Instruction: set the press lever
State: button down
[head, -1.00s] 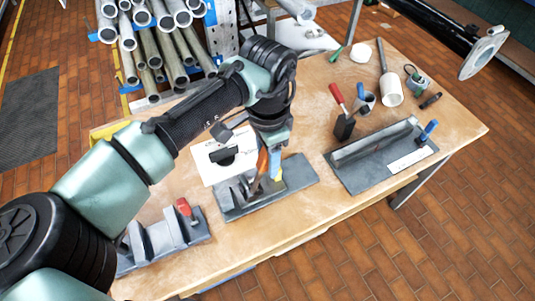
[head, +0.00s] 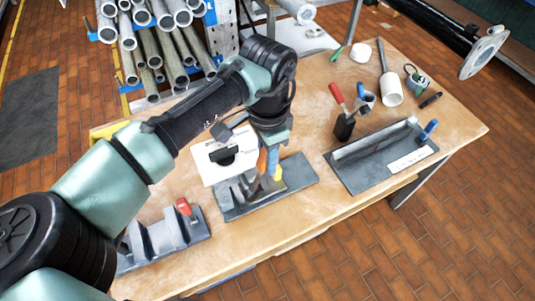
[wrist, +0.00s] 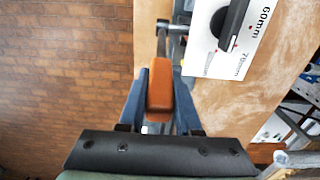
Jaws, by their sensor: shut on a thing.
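The press lever's orange grip (head: 262,160) stands up from the press on a dark grey base plate (head: 297,173) in the middle of the bench. My gripper (head: 269,153) has come down over it. In the wrist view, my gripper (wrist: 160,100) has its two blue fingers on either side of the orange grip (wrist: 160,97), shut on it. A small yellow piece (head: 277,172) shows just right of the lever in the head view. My wrist and fingers partly hide the lever and the press.
A grey tray (head: 362,178) with a blue clamp (head: 428,131) is to the right. A black block with a red-handled tool (head: 344,127) stands behind that tray.

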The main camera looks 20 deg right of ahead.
dwell(0.6)
jog(key=shift+s+a+r+h, duration=0.15)
jog(key=shift+a+h, duration=0.55)
jog(key=shift+a, duration=0.15)
jog(key=a+h+b, duration=0.3)
jog(key=a+h, duration=0.1)
jog(key=shift+a, duration=0.4)
jog(key=c, duration=0.6)
grip_release()
jog(key=shift+a, duration=0.15)
jog(key=shift+r, duration=0.1)
jog(key=b+v, duration=0.3)
jog(key=v, duration=0.9)
jog(key=shift+a+r, duration=0.25)
jog(key=shift+r, duration=0.1)
